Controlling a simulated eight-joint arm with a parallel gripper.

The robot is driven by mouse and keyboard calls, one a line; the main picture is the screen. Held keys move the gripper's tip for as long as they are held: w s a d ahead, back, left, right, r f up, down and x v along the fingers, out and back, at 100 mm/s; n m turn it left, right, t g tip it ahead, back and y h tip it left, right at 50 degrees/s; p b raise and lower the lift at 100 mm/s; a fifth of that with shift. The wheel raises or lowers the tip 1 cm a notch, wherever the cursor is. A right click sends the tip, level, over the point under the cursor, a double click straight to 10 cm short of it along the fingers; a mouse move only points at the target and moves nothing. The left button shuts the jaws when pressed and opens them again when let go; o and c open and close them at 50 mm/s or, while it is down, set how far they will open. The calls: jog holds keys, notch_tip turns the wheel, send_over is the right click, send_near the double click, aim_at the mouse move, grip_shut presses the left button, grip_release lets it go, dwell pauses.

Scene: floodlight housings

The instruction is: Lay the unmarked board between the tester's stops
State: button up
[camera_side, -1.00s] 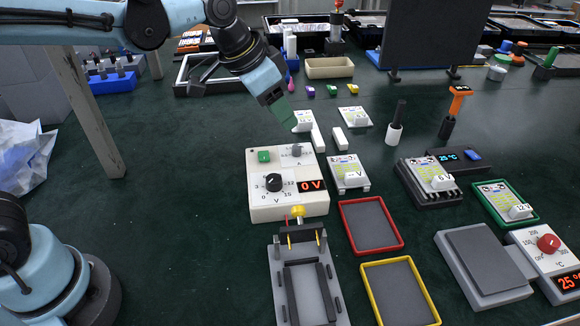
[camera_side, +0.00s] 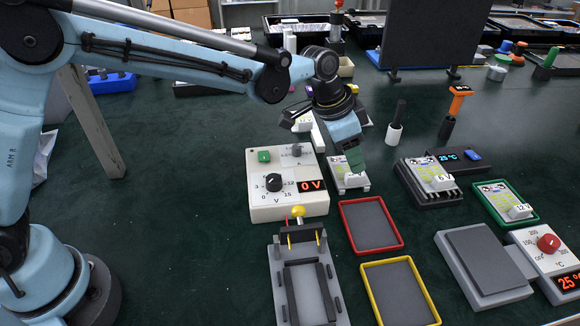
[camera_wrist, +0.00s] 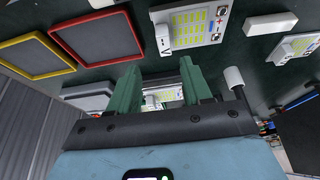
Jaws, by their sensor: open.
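The unmarked board (camera_side: 346,184), with a V but no number on its white label, lies right of the power supply. It also shows in the wrist view (camera_wrist: 196,22). My gripper (camera_side: 356,160) is open and empty, its green fingertips at this board's upper right in the side view; contact cannot be told. In the wrist view my gripper (camera_wrist: 160,68) has its fingers apart, just below the board's label end. The tester (camera_side: 281,287) is a grey plate with dark stops, a yellow-knobbed clamp and an empty bed.
The power supply (camera_side: 262,206) reads 0 V. Red (camera_side: 344,228) and yellow (camera_side: 369,285) trays are empty. The 6 V board (camera_side: 424,172) sits on a black heat sink, the 12 V board (camera_side: 496,201) in a green frame. A white cup (camera_side: 394,133) with a black-handled tool stands nearby.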

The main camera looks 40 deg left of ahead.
aim_at(352, 175)
jog(key=shift+a+x, duration=0.2)
jog(key=shift+x, duration=0.75)
jog(key=shift+a+x, duration=0.15)
jog(key=shift+x, duration=0.85)
jog(key=shift+a+x, duration=0.2)
jog(key=shift+x, duration=0.75)
jog(key=shift+f, duration=0.15)
grip_shut()
